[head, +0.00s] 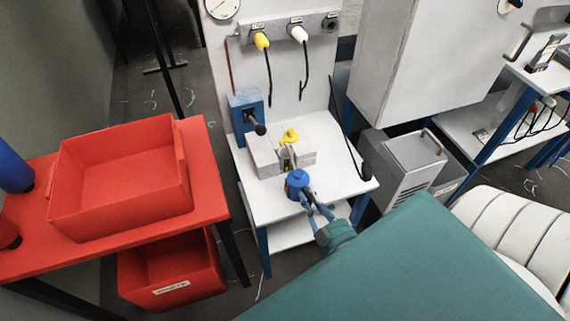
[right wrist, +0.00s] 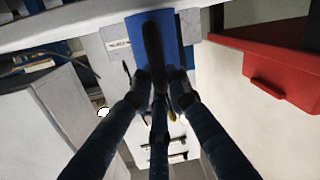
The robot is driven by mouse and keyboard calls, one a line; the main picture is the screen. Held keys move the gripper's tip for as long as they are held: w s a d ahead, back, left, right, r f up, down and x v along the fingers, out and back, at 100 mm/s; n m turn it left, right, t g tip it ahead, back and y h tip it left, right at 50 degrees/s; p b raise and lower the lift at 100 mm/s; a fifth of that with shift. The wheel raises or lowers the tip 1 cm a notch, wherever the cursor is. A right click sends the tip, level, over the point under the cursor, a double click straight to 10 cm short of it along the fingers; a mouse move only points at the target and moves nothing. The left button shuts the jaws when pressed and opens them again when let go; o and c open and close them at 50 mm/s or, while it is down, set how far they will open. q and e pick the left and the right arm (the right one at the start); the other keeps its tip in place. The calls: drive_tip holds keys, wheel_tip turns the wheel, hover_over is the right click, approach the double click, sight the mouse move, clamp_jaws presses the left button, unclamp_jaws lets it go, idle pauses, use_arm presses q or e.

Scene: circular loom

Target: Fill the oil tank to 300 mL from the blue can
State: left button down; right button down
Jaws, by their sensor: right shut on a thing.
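The blue can (head: 298,178) is at the front of the small white table, and my right gripper (head: 308,197) is shut on it. In the right wrist view the can's blue body (right wrist: 186,38) and dark handle (right wrist: 153,60) are at the fingertips (right wrist: 160,85). I cannot tell whether the can rests on the table or hangs just above it. Just behind it stands a light grey block (head: 265,160), apparently the oil tank, with a yellow cap or funnel (head: 290,135) and a gauge-like strip (head: 287,158) on its front. The oil level is too small to read. My left gripper is not in view.
A blue device with a dark knob (head: 245,108) stands at the table's back left. A yellow plug (head: 261,41) and a white plug (head: 299,34) hang above. A red bin (head: 122,225) sits left, a grey cabinet (head: 412,160) right. The white table's (head: 258,202) front left is clear.

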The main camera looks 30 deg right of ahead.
drive_tip(key=shift+s+a+f+p, duration=0.1)
drive_tip(key=shift+s+a+p, duration=0.05)
drive_tip(key=shift+s+p, duration=0.4)
wheel_tip(320, 180, up, 5)
drive_tip(key=s+a+p, duration=0.2)
drive_tip(key=p, duration=0.3)
drive_tip(key=shift+s+a+f, duration=0.2)
drive_tip(key=shift+s+a, duration=0.2)
